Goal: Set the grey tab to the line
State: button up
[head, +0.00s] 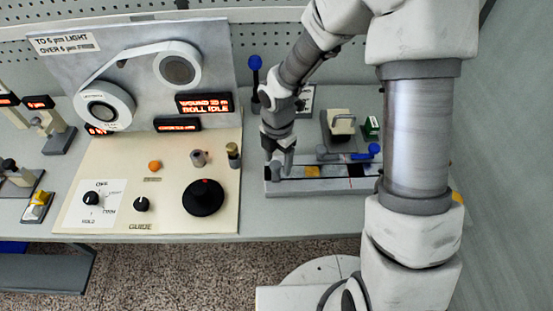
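A small grey piece, seemingly the grey tab (276,170), stands at the strip's left end. My gripper (280,164) points down at the left end of the block, right at the grey piece. Its fingers are small and partly merge with the piece, so I cannot tell whether they touch or grip it.
An orange piece (312,171) sits on the strip between gripper and red line. A blue-knobbed lever (374,151) lies behind the block. The winding panel (130,190) with a black knob (203,197) stands left. My arm covers the block's right side.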

notch_tip(320, 180, up, 17)
jog(key=p, duration=0.2)
jog(key=shift+r, duration=0.2)
dwell(0.6)
jog(key=s+d+r+m+t, duration=0.2)
jog(key=s+d+r+m, duration=0.4)
jog(key=m, duration=0.7)
jog(key=s+d+r+m+t, duration=0.3)
jog(key=s+d+r+m, duration=0.3)
jog(key=s+m, duration=0.4)
jog(key=shift+r+m+t, duration=0.3)
jog(key=shift+r+m, duration=0.05)
jog(key=shift+m, duration=1.65)
